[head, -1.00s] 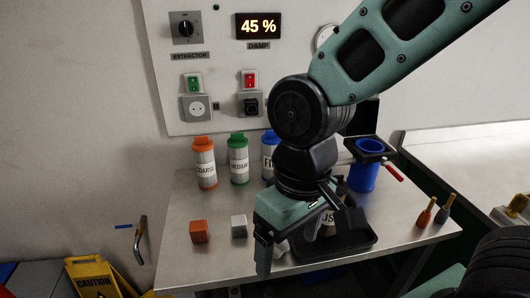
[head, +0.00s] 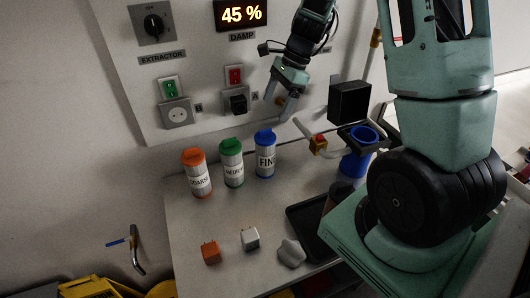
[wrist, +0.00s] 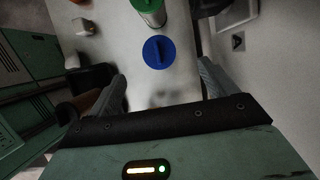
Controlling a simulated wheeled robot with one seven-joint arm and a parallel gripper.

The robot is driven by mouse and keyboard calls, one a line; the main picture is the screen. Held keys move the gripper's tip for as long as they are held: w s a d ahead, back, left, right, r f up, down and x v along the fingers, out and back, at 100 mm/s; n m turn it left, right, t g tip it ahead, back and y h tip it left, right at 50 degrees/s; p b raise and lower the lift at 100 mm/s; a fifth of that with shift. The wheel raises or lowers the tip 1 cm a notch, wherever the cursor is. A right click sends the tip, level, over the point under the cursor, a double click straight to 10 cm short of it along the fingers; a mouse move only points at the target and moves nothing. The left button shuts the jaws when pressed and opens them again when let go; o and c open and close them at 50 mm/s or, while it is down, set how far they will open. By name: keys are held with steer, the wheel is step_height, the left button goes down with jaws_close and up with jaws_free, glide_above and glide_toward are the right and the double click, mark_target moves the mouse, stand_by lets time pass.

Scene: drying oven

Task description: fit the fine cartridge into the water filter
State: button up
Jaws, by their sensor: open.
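The fine cartridge (head: 265,158), with a blue cap and a white label, stands upright at the right end of a row of cartridges. Its round blue cap also shows in the wrist view (wrist: 158,52). My gripper (head: 279,99) is above the fine cartridge, open and empty, tilted downward near the wall panel. In the wrist view my gripper (wrist: 163,85) has its fingers either side of the cap's line, with the cap beyond them. The water filter (head: 355,164) is a blue open-topped housing under a black bracket, partly hidden by my arm.
The medium cartridge (head: 232,165) with a green cap and the coarse cartridge (head: 197,175) with an orange cap stand left of it. Orange (head: 211,253) and white (head: 250,238) plugs lie at the front. A pipe with a valve (head: 318,144) runs left of the filter.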

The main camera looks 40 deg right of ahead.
mark_target(265, 130)
steer(key=x, duration=0.4)
steer(key=shift+a+f, duration=0.2)
steer(key=shift+f, duration=0.1)
steer(key=shift+p+x, duration=0.9)
steer(key=shift+x, duration=1.75)
steer(key=shift+s, duration=0.2)
steer(key=c, duration=1.4)
steer(key=shift+c, duration=0.2)
